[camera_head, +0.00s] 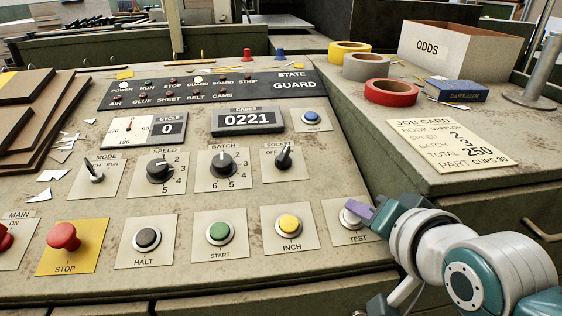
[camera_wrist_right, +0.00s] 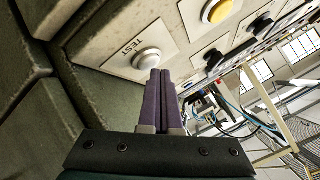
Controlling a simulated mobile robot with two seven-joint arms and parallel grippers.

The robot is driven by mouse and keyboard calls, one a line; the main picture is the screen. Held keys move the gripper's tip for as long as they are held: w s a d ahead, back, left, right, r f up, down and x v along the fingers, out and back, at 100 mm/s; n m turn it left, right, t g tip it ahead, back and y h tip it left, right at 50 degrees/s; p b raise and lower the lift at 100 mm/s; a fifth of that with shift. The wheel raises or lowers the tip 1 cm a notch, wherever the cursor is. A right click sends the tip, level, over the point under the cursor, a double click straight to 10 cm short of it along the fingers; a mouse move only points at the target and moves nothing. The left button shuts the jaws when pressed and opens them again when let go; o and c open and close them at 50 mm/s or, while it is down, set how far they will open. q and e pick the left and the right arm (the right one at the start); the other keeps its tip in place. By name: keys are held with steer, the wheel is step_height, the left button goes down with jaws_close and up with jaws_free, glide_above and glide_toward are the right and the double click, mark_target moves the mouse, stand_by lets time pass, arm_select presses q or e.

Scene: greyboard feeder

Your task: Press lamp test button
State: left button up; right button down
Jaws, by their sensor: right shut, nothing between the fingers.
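The lamp test button is a white round button (camera_head: 350,217) on a pale plate marked TEST, at the right end of the front button row. It also shows in the right wrist view (camera_wrist_right: 149,60). My right gripper (camera_head: 358,208) has its purple fingers shut and empty, with the tips at the white button and partly covering it in the head view. In the right wrist view the tips (camera_wrist_right: 160,72) reach the button's lower edge; I cannot tell whether they touch it. My left gripper is not in view.
The yellow INCH button (camera_head: 289,223) is just left of TEST. Green START (camera_head: 219,232), black HALT (camera_head: 147,238) and red STOP (camera_head: 64,236) stand further left. A raised cabinet side with a job card (camera_head: 452,142) and tape rolls (camera_head: 391,92) lies right. The GUARD lamp (camera_head: 198,79) looks lit.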

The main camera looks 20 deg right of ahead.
steer(key=shift+w+f+b, duration=0.1)
steer(key=shift+f+b, duration=0.2)
steer(key=shift+f, duration=0.2)
stand_by(0.3)
steer(key=shift+r, duration=0.1)
steer(key=shift+r+p, duration=0.55)
steer(key=shift+p, duration=0.25)
steer(key=shift+s+r+p, duration=0.2)
steer(key=shift+r+p, duration=0.1)
steer(key=shift+p, duration=0.1)
steer(key=r+p, duration=0.2)
steer(key=p, duration=0.1)
steer(key=s+r+p, duration=0.1)
steer(key=r+p, duration=0.1)
steer(key=p, duration=0.1)
steer(key=shift+s+a+r, duration=0.1)
steer(key=shift+a+r, duration=0.1)
steer(key=shift+r, duration=0.2)
stand_by(0.3)
